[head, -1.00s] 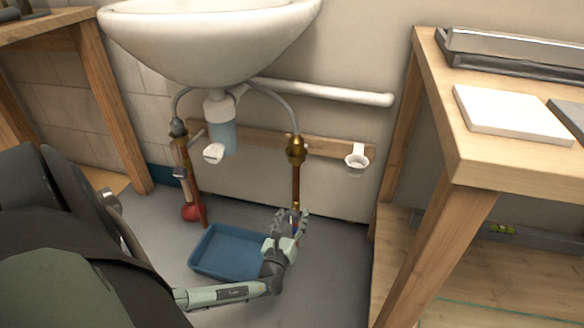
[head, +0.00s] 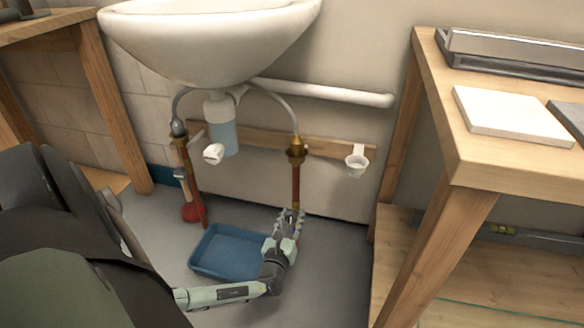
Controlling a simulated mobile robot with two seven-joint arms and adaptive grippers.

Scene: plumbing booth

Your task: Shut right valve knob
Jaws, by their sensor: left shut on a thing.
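The right supply pipe (head: 296,184) runs down from a brass fitting (head: 297,149) under the sink. My left gripper (head: 290,217) is at the low end of this pipe, with its fingers closed around the spot where the right valve knob sits. The fingers hide the knob, so I cannot see how far it is turned. My right gripper is not in view.
A blue tray (head: 208,268) lies on the floor just left of my left gripper. The white sink (head: 210,45) overhangs the pipes. A wooden workbench (head: 462,215) stands at right.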

